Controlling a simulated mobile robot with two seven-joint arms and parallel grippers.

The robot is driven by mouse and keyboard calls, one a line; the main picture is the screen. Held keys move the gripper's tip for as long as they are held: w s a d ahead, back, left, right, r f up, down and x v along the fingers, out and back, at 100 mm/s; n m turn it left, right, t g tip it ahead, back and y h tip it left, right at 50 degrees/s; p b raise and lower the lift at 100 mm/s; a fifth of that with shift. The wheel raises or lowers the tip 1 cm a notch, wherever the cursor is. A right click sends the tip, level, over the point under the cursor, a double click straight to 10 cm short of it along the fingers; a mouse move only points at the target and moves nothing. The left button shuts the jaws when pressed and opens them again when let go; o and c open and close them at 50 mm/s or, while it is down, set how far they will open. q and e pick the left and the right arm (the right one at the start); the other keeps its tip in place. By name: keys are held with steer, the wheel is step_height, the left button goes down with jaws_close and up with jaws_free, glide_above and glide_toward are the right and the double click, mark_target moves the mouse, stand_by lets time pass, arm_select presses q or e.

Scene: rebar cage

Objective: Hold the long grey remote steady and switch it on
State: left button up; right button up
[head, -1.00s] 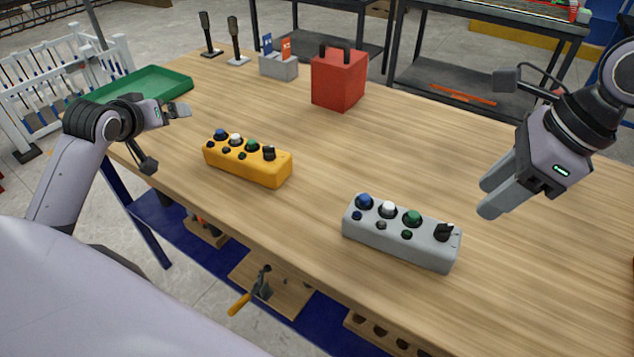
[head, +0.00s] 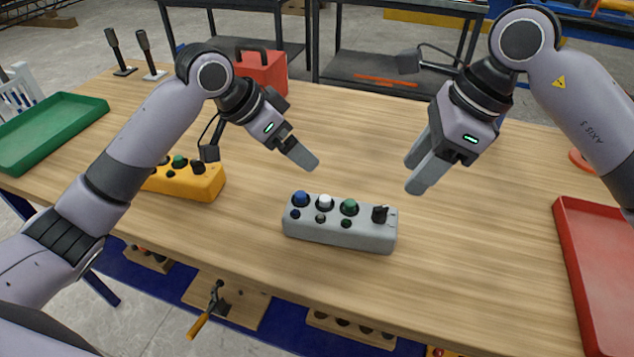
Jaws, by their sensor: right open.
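The long grey remote (head: 338,233) lies on the wooden table in the middle of the head view. Its top carries blue, white and green knobs, small dark buttons and a black switch (head: 380,214) at its right end. My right gripper (head: 414,177) is open and empty, above and to the right of the remote, apart from it. My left gripper (head: 306,158) is above and behind the remote's left part, not touching it. Its fingers overlap in this view, so its opening is unclear; I see nothing held.
A yellow remote (head: 190,183) lies to the left, partly behind my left arm. A green tray (head: 50,130) is at far left, a red tray (head: 585,270) at right. A red box (head: 262,72) stands behind. The table around the grey remote is clear.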

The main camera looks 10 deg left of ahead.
mark_target(317, 208)
arm_select(q)
steer(key=s+d+m+g+y, duration=0.1)
steer(key=d+m, duration=0.1)
steer(key=s+d+f+m+g+y, duration=0.1)
steer(key=s+d+m, duration=0.1)
steer(key=s+d+m+g+y, duration=0.1)
steer(key=s+d+m, duration=0.1)
steer(key=m, duration=0.1)
steer(key=shift+s+d+f+g+y, duration=0.2)
steer(key=shift+d+f+g+y, duration=0.1)
steer(key=shift+f+g, duration=0.1)
steer(key=shift+s+f+m+g+y, duration=0.15)
steer(key=shift+s+m+g+y, duration=0.25)
steer(key=shift+s+m+y, duration=0.45)
steer(key=shift+w+f+m, duration=0.1)
steer(key=shift+f+m, duration=0.15)
steer(key=shift+f, duration=0.3)
steer(key=shift+a+f, duration=0.1)
steer(key=shift+f, duration=3)
